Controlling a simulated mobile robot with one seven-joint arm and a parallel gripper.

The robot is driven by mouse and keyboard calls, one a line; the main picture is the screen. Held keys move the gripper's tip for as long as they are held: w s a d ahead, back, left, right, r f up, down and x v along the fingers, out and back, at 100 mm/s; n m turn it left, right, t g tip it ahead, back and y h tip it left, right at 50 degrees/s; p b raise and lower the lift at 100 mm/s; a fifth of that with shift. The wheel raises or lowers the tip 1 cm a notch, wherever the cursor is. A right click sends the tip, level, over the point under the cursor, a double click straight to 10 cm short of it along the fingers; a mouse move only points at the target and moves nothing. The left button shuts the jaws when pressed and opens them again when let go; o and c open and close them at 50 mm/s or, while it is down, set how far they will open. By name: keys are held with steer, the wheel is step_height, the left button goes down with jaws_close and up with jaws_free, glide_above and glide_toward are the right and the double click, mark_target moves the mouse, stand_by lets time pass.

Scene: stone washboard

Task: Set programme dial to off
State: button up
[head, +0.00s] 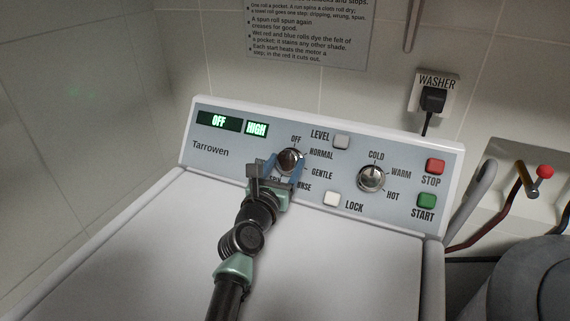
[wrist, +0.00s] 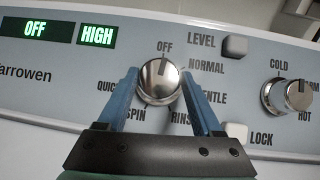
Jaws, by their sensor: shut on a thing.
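The programme dial (head: 290,157) is a round metal knob on the washer panel, ringed by the words OFF, NORMAL, GENTLE, RINSE, SPIN and a partly hidden label. In the wrist view the dial (wrist: 160,82) has its dark mark at the top, toward OFF. The left display (wrist: 35,29) reads OFF in green. My gripper (head: 284,168) is shut on the dial, with one blue finger at each side of it. It also shows in the wrist view (wrist: 159,90). The fingers partly cover the lower labels.
A second display (head: 257,129) reads HIGH. To the right are the temperature dial (head: 370,178), the level button (head: 342,142), the lock button (head: 332,199), the red stop button (head: 435,166) and the green start button (head: 426,201). The washer lid (head: 330,265) is clear on the right.

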steer(key=c, duration=0.3)
steer(key=n+y+p, duration=0.1)
steer(key=p, duration=0.2)
steer(key=shift+r, duration=0.4)
steer(key=shift+f+n+p, duration=0.1)
steer(key=shift+n+p, duration=0.4)
steer(key=shift+p, duration=0.1)
steer(key=shift+f+y, duration=0.1)
steer(key=shift+y, duration=0.2)
steer(key=o, duration=1.4)
steer(key=shift+f, duration=0.1)
steer(key=p+v, duration=0.4)
steer(key=v, duration=0.9)
steer(key=shift+f, duration=0.15)
